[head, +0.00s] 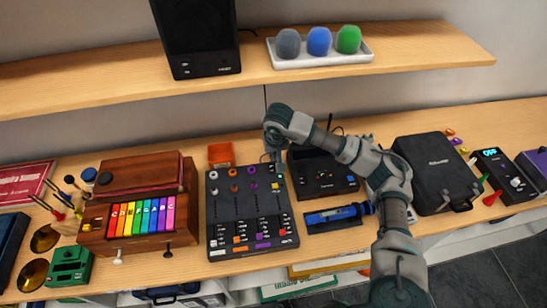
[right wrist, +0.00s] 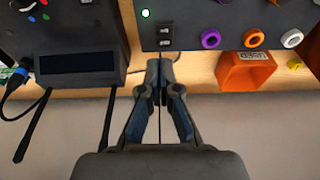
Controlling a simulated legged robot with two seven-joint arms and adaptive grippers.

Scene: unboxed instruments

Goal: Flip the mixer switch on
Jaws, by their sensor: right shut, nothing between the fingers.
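The mixer (head: 224,207) is a dark panel with coloured knobs and faders, lying on the table left of my right arm. In the right wrist view the mixer's back edge (right wrist: 195,43) is at the top. A small black switch (right wrist: 165,37) sits on its corner beside a lit green light (right wrist: 145,13); I cannot tell the switch's position. My right gripper (right wrist: 160,66) is shut and empty, its fingertips just short of the switch at the mixer's edge. In the head view the right gripper (head: 274,158) is over the mixer's back right corner, partly hidden by my arm.
An orange box (head: 221,154) stands behind the mixer, and it also shows in the right wrist view (right wrist: 246,73). A black device with antennas (head: 312,177) is close on the right. A wooden xylophone box (head: 122,247) is on the left. A shelf (head: 110,80) overhangs behind.

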